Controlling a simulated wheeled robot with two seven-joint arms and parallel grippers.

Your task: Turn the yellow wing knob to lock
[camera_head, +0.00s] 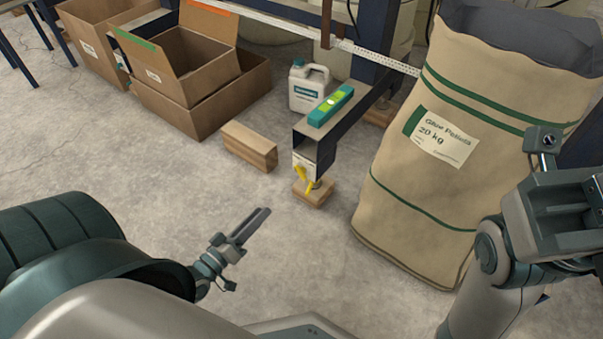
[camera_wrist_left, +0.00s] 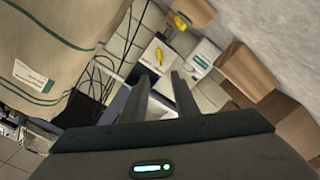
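The yellow wing knob (camera_head: 304,181) sits at the near lower end of a dark beam (camera_head: 340,130), just above a small wooden block (camera_head: 314,194). In the left wrist view, a yellow piece that looks like the knob (camera_wrist_left: 180,22) shows near the top, beyond the fingertips. My left gripper (camera_head: 247,232) is left of and nearer than the knob in the head view, apart from it. Its two fingers (camera_wrist_left: 161,88) stand apart with nothing between them. My right gripper (camera_head: 545,145) is at the right edge in front of the bag; its finger gap is not clear.
A large beige bag (camera_head: 400,190) stands right of the knob. A wooden block (camera_head: 249,147) lies to its left. A white jug (camera_head: 307,88) and cardboard boxes (camera_head: 205,105) stand behind. A teal level (camera_head: 331,105) rests on the beam. The floor in front is clear.

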